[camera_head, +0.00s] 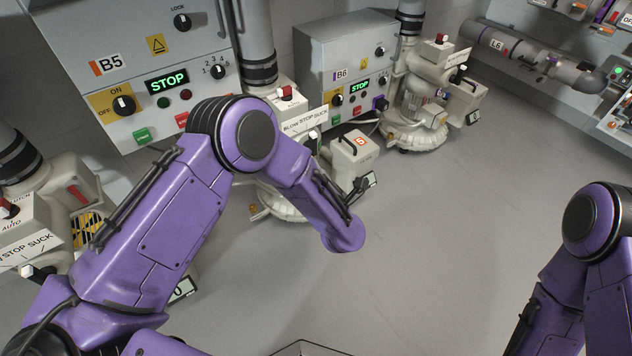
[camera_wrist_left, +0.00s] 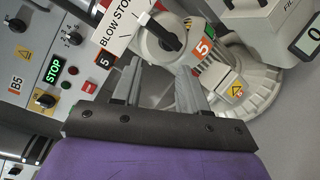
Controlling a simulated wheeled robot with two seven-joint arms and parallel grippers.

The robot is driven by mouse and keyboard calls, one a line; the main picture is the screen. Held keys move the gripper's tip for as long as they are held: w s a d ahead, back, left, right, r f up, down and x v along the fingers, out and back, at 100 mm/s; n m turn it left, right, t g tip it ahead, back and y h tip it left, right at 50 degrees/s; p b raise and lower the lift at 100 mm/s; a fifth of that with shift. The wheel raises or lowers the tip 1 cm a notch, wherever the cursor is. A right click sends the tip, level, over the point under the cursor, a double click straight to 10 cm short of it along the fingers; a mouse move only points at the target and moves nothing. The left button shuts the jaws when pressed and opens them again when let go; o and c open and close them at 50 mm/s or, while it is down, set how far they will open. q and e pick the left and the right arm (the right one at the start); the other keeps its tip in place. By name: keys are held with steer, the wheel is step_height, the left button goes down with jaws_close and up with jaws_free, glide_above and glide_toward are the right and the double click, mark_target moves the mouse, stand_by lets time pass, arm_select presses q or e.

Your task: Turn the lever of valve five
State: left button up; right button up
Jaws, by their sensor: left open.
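Valve five shows in the left wrist view as a pale round hub with a dark lever (camera_wrist_left: 168,36) across it. In the head view the machine with the red 5 (camera_head: 360,141) is partly hidden behind my left arm. Neither gripper shows there.
The control box B5 (camera_head: 165,50) stands behind my left arm, its screen reading STOP. The box B6 (camera_head: 330,50) and another blower (camera_head: 425,95) stand further right. A lever station (camera_head: 75,190) is at the far left. The grey floor (camera_head: 450,240) is clear.

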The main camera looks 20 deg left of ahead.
mark_target(315, 147)
arm_select(q)
steer(key=w+d+n+g+y+b, duration=0.3)
steer(key=d+n+y+b, duration=0.2)
steer(key=n+b, duration=0.8)
steer(key=w+a+n, duration=0.1)
steer(key=w+a, duration=0.1)
steer(key=w+a+n, duration=0.1)
steer(key=w+a, duration=0.1)
steer(key=a, duration=0.1)
steer(key=w+a+n, duration=0.1)
steer(key=w+a, duration=0.1)
steer(key=a, duration=0.1)
steer(key=shift+a+f, duration=0.2)
steer(key=shift+f, duration=0.1)
steer(key=shift+w+a+r, duration=0.1)
steer(key=shift+w, duration=0.05)
jaws_close()
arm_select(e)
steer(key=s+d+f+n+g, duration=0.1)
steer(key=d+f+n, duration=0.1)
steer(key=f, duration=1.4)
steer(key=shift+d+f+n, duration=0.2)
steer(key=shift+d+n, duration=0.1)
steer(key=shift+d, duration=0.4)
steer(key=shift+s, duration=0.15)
